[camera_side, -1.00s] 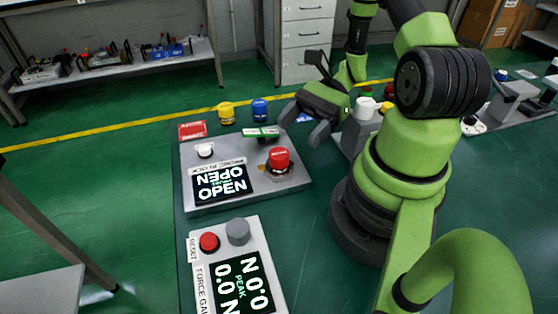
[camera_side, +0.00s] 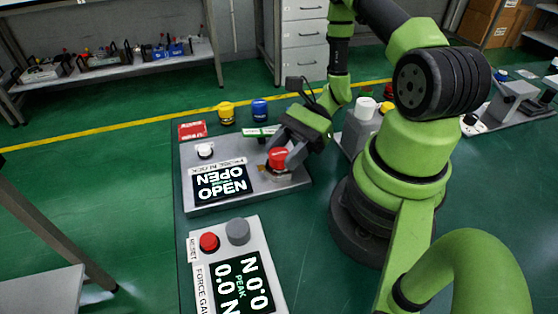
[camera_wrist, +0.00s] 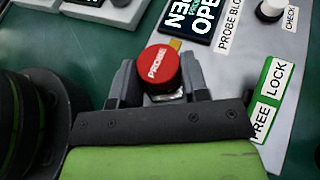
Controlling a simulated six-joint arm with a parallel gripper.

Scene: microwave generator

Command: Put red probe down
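The red probe (camera_side: 278,158) stands upright in its socket on the grey probe block (camera_side: 240,196). In the wrist view its round red cap (camera_wrist: 160,66), lettered PROBE, sits between my two fingers. My gripper (camera_side: 285,152) is down at the probe, one finger on each side of the cap. In the wrist view my gripper (camera_wrist: 159,74) looks open, with the fingers close beside the cap; contact is not clear. The block's display (camera_side: 221,182) reads OPEN. A green lock slider (camera_wrist: 268,90) lies beside the probe.
A force gauge (camera_side: 239,262) reading 0.0 N, with red and grey buttons, lies in front.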

